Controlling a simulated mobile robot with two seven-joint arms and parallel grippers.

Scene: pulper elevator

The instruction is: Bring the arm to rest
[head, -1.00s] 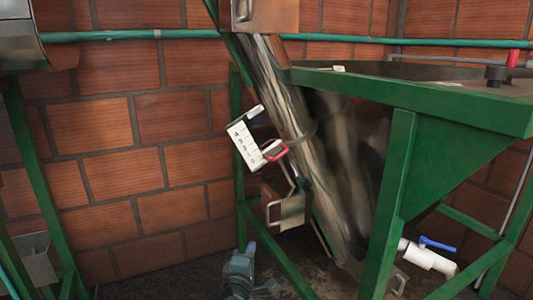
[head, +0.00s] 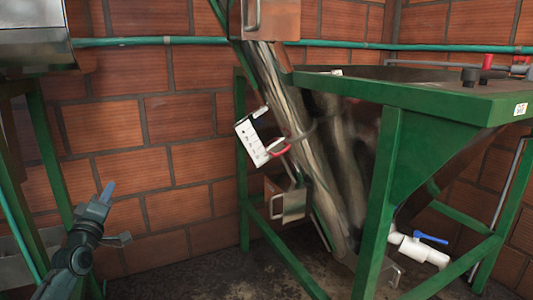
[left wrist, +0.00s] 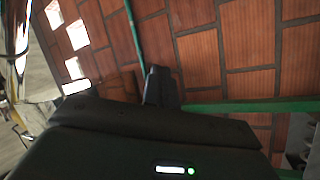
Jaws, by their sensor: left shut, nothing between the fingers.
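My left gripper (head: 107,191) is in the lower left of the head view, shut and empty, pointing up in front of the brick wall. It touches nothing that I can see. In the left wrist view its dark closed fingers (left wrist: 160,85) point toward the brick wall and a green bar. My right gripper is in neither view.
The slanted metal elevator tube (head: 290,130) carries a white box (head: 251,142) with a red handle (head: 279,151). A green-framed hopper (head: 400,92) stands on the right, with a blue-handled valve (head: 430,239) below. A green post (head: 45,150) stands close left of my arm.

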